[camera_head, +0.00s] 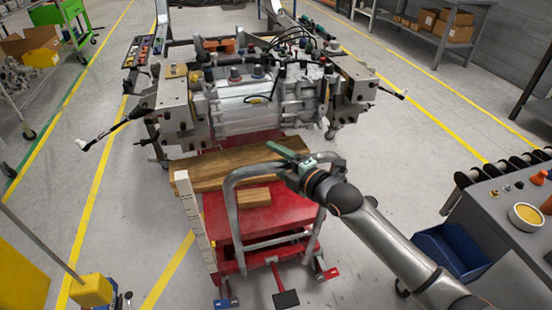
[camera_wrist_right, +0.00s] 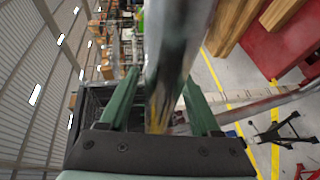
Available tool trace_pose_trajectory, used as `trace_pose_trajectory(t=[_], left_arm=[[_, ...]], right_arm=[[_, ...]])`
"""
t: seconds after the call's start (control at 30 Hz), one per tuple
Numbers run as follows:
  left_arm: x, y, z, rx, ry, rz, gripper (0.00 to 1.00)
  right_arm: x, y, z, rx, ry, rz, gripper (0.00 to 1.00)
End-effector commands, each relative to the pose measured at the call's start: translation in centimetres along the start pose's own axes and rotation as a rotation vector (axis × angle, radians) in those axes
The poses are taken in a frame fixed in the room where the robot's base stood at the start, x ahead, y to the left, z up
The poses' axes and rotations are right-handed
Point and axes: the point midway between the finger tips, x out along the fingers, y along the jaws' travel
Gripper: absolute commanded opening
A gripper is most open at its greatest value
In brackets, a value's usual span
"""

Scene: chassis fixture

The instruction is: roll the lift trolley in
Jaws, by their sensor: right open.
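The red lift trolley (camera_head: 270,217) stands on the floor at the near side of the chassis fixture (camera_head: 178,118). Its grey tubular handle (camera_head: 229,205) rises at the near end. Wooden planks (camera_head: 225,165) and a small wooden block (camera_head: 254,197) lie on its red top. My right gripper (camera_head: 288,153) is at the handle's top bar. In the right wrist view, a metal bar (camera_wrist_right: 172,60) passes between its two parted green fingers (camera_wrist_right: 160,100); I cannot tell whether they touch it. My left gripper is not in view.
A grey bench with a blue bin (camera_head: 452,250) is at the right. A white measuring post (camera_head: 195,220) stands at the trolley's left edge. A yellow-based stand (camera_head: 92,290) is at lower left. Shelves line both sides. Floor is clear between the yellow lines beside the fixture.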

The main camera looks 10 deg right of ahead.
Motion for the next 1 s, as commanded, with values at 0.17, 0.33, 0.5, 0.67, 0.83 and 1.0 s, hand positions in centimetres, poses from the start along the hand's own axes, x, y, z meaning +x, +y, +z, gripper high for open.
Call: trace_pose_trajectory(t=[0.17,0.33,0.5,0.67,0.83,1.0], left_arm=[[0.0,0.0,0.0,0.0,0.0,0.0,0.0],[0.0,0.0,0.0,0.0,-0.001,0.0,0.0],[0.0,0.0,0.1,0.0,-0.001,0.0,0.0],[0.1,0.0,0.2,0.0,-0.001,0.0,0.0],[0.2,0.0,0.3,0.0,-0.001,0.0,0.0],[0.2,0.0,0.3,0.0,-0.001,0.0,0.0]], right_arm=[[-0.2,0.0,0.0,0.0,0.0,0.0,0.64],[-1.9,-0.1,0.1,-0.002,-0.001,-0.001,0.64],[-5.1,-0.2,0.0,-0.004,0.0,-0.004,0.64],[-8.5,-0.2,0.0,-0.003,0.0,-0.004,0.64],[-11.0,-0.2,0.1,-0.001,-0.001,-0.003,0.64],[-12.3,-0.1,0.0,-0.001,-0.001,-0.001,0.64]])
